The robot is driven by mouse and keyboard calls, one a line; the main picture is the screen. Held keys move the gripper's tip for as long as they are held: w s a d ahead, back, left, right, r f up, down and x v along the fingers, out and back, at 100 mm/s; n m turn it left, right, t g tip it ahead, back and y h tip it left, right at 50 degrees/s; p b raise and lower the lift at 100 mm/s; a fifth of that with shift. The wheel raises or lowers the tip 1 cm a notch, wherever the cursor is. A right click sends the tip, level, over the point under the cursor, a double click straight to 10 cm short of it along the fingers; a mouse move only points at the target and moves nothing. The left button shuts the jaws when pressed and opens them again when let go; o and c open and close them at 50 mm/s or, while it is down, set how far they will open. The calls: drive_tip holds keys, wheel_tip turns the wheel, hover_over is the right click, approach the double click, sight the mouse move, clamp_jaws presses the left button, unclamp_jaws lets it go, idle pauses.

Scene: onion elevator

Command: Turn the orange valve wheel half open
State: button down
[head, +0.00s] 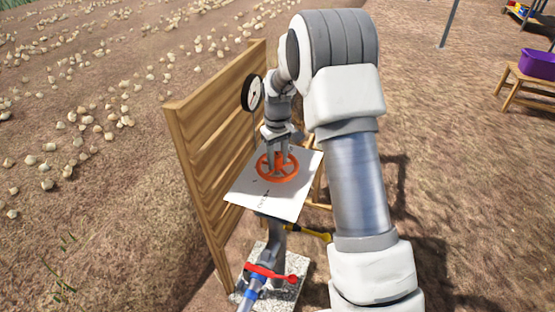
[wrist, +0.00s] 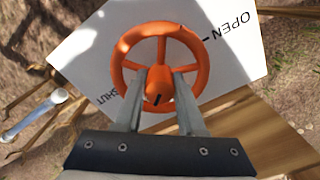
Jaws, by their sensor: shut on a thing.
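The orange valve wheel (head: 277,167) lies on a white plate (head: 243,187) beside the wooden panel. In the wrist view the wheel (wrist: 194,42) has spokes and a central hub with a black mark (wrist: 163,99). The plate (wrist: 85,60) reads OPEN at upper right and SHUT at lower left. My gripper (wrist: 159,88) reaches over the near rim, with one finger on each side of the hub, shut on the wheel's hub. In the head view my gripper (head: 279,160) comes down on the wheel from above.
A slatted wooden panel (head: 205,110) stands left of the wheel, with a round dial (head: 252,93) on it. Below the plate are a red-handled lever (head: 270,273) and a yellow-handled thing (head: 308,233). A purple bin (head: 538,64) sits on a stand at far right. Open soil lies around.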

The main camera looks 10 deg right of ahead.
sight(278, 155)
drive_tip(key=n, duration=0.5)
drive_tip(key=shift+r+n+p, duration=0.1)
drive_tip(key=shift+n+p, duration=0.2)
drive_tip(key=shift+p, duration=0.1)
drive_tip(key=shift+n+p, duration=0.55)
drive_tip(key=shift+n, duration=1.75)
drive_tip(key=c, duration=0.5)
unclamp_jaws()
wheel_tip(278, 155, up, 17)
drive_tip(key=p, duration=0.1)
drive_tip(key=shift+r, duration=0.15)
